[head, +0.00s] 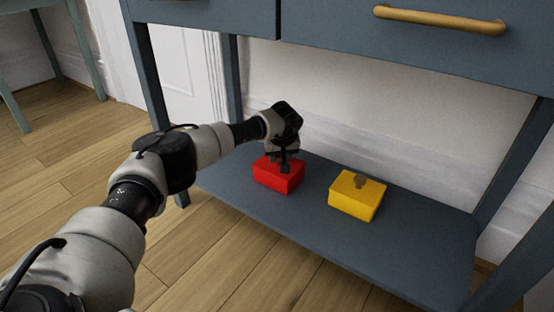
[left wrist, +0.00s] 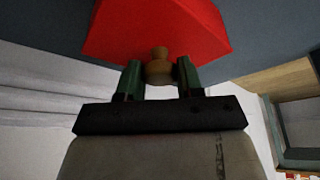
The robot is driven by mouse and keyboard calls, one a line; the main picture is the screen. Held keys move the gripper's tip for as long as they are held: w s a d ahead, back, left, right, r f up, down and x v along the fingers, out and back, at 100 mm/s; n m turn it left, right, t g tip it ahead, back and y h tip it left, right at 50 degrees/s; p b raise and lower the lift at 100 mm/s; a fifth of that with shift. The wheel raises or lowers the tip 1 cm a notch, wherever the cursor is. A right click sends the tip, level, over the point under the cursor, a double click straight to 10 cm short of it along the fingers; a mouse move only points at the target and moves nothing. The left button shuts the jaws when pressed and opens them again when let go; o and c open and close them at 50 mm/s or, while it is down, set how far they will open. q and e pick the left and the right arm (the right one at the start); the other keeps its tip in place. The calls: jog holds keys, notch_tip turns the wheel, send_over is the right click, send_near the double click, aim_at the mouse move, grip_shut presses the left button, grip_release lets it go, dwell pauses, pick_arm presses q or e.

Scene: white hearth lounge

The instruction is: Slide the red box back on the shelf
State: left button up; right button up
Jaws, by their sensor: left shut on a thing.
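The red box (head: 279,178) stands on the blue-grey lower shelf (head: 300,228) of the console table, left of the middle. My left gripper (head: 284,163) reaches down over the top of the red box. In the left wrist view, the red box (left wrist: 155,28) has a round wooden knob (left wrist: 160,68) on it. The two fingers of my left gripper (left wrist: 159,78) sit on either side of that knob and are shut on it. My right gripper is in neither view.
A yellow box (head: 355,197) with a knob on top stands on the shelf to the right of the red box, with a gap between them. Table legs (head: 150,95) and the drawer front (head: 400,40) frame the shelf. The shelf's right part is bare.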

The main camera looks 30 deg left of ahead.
pick_arm(q)
jog(key=shift+w, duration=0.35)
jog(key=shift+w+d+b, duration=0.15)
jog(key=shift+w+b, duration=0.65)
jog(key=shift+w, duration=0.65)
jog(key=o, duration=1)
